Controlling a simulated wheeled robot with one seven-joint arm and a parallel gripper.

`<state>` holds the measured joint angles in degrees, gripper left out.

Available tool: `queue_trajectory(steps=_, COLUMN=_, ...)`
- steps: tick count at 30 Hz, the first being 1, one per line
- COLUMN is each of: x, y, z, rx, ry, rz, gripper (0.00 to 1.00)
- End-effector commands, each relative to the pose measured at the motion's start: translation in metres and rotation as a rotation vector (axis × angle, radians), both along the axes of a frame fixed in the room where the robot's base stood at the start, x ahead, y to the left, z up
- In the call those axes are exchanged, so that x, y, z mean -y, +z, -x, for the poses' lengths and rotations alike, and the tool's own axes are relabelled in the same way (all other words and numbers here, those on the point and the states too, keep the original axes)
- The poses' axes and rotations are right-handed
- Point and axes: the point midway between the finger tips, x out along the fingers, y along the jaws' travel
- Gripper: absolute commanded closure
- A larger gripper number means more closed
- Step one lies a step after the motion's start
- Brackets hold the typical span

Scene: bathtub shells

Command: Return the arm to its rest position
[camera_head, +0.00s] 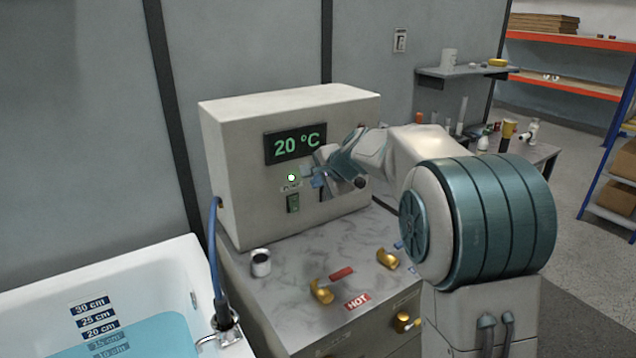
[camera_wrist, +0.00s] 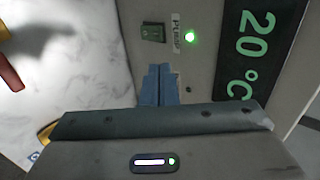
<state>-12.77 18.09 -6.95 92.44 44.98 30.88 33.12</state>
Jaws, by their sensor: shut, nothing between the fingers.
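My gripper (camera_head: 316,176) is at the end of my outstretched arm, close to the front of the cream control box. Its two blue fingers (camera_wrist: 159,86) are together and empty in the wrist view. The control box (camera_head: 235,170) carries a display (camera_head: 296,144) that reads 20 °C. A lit green lamp (camera_head: 291,177) and a dark green switch (camera_head: 293,203) sit below the display. In the wrist view the lamp (camera_wrist: 190,37) and switch (camera_wrist: 153,32) lie just beyond the fingertips. I cannot tell whether the fingers touch the box.
A bathtub (camera_head: 180,268) with blue water stands at the left, with a blue hose (camera_head: 215,250) at its rim. A wall shelf (camera_head: 465,73) hangs behind my arm.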

Motion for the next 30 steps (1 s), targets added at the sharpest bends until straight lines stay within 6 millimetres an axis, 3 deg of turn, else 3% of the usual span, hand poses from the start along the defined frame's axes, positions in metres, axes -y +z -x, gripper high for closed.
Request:
queue_trajectory(steps=5, x=0.007, y=0.003, z=0.015, rx=0.000, ry=0.028, rz=0.035, gripper=1.00)
queue_trajectory(steps=8, x=0.020, y=0.005, z=0.046, rx=-0.003, ry=0.089, rz=0.107, gripper=1.00)
queue_trajectory(steps=16, x=0.066, y=-0.009, z=0.172, rx=-0.038, ry=0.344, rz=0.400, gripper=1.00)
queue_trajectory(steps=24, x=0.112, y=-0.046, z=0.301, rx=-0.110, ry=0.615, rz=0.689, gripper=1.00)
queue_trajectory(steps=30, x=0.137, y=-0.073, z=0.368, rx=-0.170, ry=0.766, rz=0.841, gripper=1.00)
